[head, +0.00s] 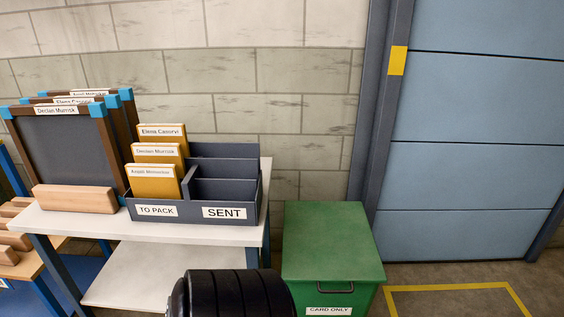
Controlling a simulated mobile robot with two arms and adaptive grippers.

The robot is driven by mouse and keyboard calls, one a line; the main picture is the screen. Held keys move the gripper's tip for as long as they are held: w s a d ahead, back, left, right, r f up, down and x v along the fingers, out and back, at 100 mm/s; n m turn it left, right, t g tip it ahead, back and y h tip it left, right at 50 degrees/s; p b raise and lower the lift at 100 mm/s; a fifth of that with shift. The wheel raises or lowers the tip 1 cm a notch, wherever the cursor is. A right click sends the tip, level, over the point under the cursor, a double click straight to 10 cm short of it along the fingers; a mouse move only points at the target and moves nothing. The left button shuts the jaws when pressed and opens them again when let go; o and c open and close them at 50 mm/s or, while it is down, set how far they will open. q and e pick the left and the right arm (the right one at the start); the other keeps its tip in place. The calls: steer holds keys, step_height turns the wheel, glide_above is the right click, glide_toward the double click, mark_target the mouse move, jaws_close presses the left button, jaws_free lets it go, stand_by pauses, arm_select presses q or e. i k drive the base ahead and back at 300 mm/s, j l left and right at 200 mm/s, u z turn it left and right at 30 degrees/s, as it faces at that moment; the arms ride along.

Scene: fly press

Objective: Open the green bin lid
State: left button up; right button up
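The green bin (331,291) stands on the floor right of the white table, against the block wall. Its flat green lid (331,237) lies shut on top. A dark handle (335,288) shows on the front, above a white label reading "CARD ONLY". A black ribbed rounded part, which looks like one of my own, covers the area left of the bin's lower front. Neither of my grippers can be made out in the head view.
A white table (75,222) holds a dark sorter (228,191) labelled "TO PACK" and "SENT" with yellow card packs (155,183), and framed boards (65,150) at left. A blue panelled door (475,165) stands right, with yellow floor marking (450,287) before it.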

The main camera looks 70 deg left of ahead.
mark_target(329, 242)
steer(key=u, duration=1.9)
